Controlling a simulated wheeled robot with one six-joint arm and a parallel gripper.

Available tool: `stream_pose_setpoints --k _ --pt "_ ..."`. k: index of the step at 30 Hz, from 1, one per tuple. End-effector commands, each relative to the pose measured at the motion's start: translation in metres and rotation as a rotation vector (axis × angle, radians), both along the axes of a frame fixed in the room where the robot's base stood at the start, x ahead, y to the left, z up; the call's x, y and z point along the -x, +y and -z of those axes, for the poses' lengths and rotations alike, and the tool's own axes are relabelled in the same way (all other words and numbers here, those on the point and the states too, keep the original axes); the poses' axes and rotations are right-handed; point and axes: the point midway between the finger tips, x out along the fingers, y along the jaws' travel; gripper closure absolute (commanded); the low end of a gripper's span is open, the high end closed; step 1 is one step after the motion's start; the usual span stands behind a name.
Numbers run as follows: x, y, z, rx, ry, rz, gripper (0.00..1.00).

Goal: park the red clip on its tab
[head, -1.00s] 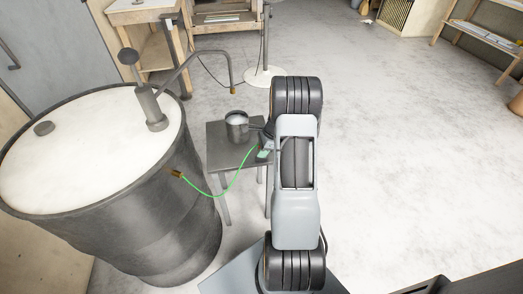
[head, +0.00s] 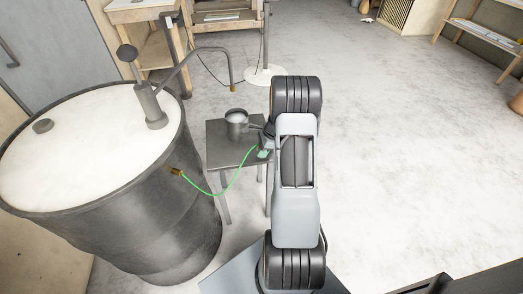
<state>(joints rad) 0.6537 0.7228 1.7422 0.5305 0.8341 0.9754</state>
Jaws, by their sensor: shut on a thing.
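No red clip can be made out in the head view; at this size any clip at my gripper is hidden or too small to tell. A thin green cable (head: 231,185) hangs in a sagging curve from a brass-coloured fitting (head: 176,171) on the side of the grey drum (head: 150,225). Its other end rises to my gripper (head: 263,148), which is partly hidden behind my arm. My gripper is shut at that cable end, above the right side of a small grey table (head: 228,155). A tab cannot be made out.
A metal pot (head: 236,122) stands on the small table, close left of my gripper. The drum's pump has a bent spout (head: 205,50) reaching over towards the table. Wooden benches (head: 145,12) stand behind. The floor (head: 420,150) at right is clear.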

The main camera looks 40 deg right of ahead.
Motion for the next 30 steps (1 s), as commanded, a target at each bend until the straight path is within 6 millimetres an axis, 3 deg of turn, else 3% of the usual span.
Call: stream_pose_setpoints --k 30 --pt "0.0 0.0 0.011 0.0 -0.001 0.0 1.0"
